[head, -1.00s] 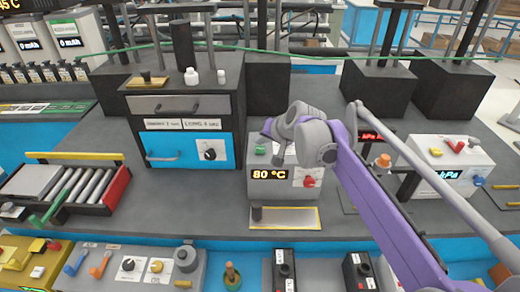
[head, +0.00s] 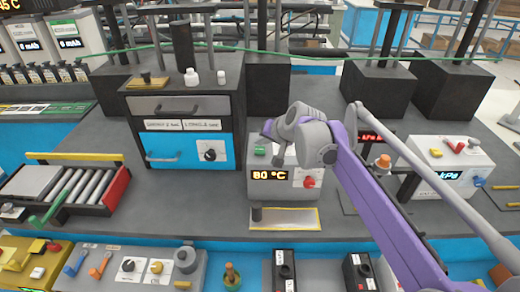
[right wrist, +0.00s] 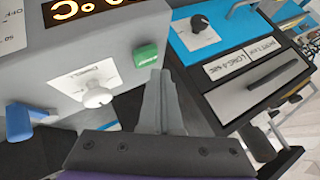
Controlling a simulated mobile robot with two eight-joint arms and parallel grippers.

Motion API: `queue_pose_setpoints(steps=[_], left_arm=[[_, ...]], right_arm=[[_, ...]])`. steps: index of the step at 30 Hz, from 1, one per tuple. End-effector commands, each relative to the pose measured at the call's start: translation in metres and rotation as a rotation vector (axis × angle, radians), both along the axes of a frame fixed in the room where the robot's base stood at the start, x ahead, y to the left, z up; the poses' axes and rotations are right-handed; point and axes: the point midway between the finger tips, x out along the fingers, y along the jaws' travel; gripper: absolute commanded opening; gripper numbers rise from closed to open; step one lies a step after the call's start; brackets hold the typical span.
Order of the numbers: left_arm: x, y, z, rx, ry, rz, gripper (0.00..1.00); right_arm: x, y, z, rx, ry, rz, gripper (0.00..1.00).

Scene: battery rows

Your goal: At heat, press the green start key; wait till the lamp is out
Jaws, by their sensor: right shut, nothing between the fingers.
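The grey heater box (head: 285,207) shows 80 °C on its display (head: 269,175). Its green key (head: 260,150) is on the upper left, and it also shows in the right wrist view (right wrist: 146,54). My right gripper (right wrist: 155,72) is shut and empty, its tips right beside the green key; I cannot tell whether they touch it. In the head view my right gripper (head: 275,130) is just above the box, partly hidden by its own wrist. My left gripper is not in view.
A red knob (head: 309,182) is on the box's front right. A blue lever (right wrist: 20,122) shows at the wrist view's left. A blue-fronted drawer cabinet (head: 185,105) stands left of the box. A flat metal plate (head: 285,218) lies before it. Bare counter (head: 190,205) lies to the left.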

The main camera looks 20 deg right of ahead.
Motion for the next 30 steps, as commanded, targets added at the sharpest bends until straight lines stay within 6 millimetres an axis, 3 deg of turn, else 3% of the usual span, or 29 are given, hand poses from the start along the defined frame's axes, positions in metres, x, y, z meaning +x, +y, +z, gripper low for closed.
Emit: queue_pose_setpoints(steps=[30], left_arm=[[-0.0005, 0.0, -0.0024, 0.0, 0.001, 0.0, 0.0]], right_arm=[[0.0001, 0.0, -0.0088, 0.0, 0.0, 0.0, 0.0]])
